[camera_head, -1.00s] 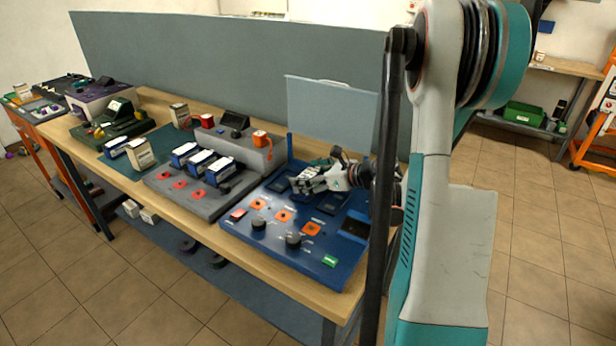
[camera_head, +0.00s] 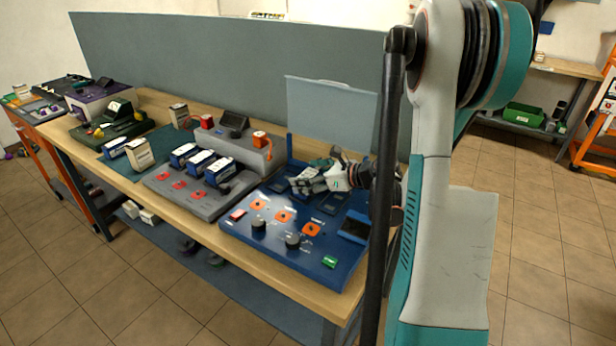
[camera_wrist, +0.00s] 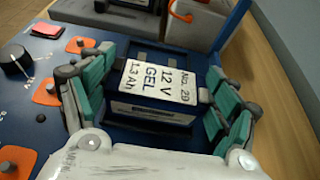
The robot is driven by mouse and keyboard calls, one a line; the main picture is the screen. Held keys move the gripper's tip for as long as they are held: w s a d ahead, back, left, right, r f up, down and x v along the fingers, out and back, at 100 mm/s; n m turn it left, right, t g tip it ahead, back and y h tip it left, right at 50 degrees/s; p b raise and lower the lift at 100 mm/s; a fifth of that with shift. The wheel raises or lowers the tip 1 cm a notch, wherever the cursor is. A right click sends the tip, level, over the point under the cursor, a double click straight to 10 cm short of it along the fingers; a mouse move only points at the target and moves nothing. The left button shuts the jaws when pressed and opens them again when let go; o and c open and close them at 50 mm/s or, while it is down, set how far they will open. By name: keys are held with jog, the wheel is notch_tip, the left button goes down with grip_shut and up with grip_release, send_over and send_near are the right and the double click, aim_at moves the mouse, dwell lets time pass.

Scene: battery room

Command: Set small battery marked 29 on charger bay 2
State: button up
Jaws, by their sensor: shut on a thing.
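The small battery (camera_wrist: 153,85) has a white top label reading "No. 29, 12 V, GEL, 1.3 Ah". It is between the green-padded fingers of my gripper (camera_wrist: 158,95), which is shut on it. In the head view my gripper (camera_head: 308,182) is low over the bays of the blue charger (camera_head: 277,238), and its fingers hide the battery there. In the wrist view the battery is upright at a dark-framed bay (camera_wrist: 150,125), in line with the middle orange button. I cannot tell whether it rests on the bay floor, and no bay number is readable.
The grey charger (camera_head: 190,196) to the left holds several blue-and-white batteries. A clear upright panel (camera_head: 330,115) stands behind the blue charger. Black knobs (camera_head: 292,242) and orange buttons (camera_head: 311,230) are on its front. A beige battery (camera_head: 139,153) stands farther left.

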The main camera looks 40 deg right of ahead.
jog(key=shift+f+b, duration=0.45)
jog(key=shift+f, duration=0.05)
jog(key=o, duration=1.3)
jog(key=shift+p+v, duration=0.95)
jog(key=shift+v, duration=4.6)
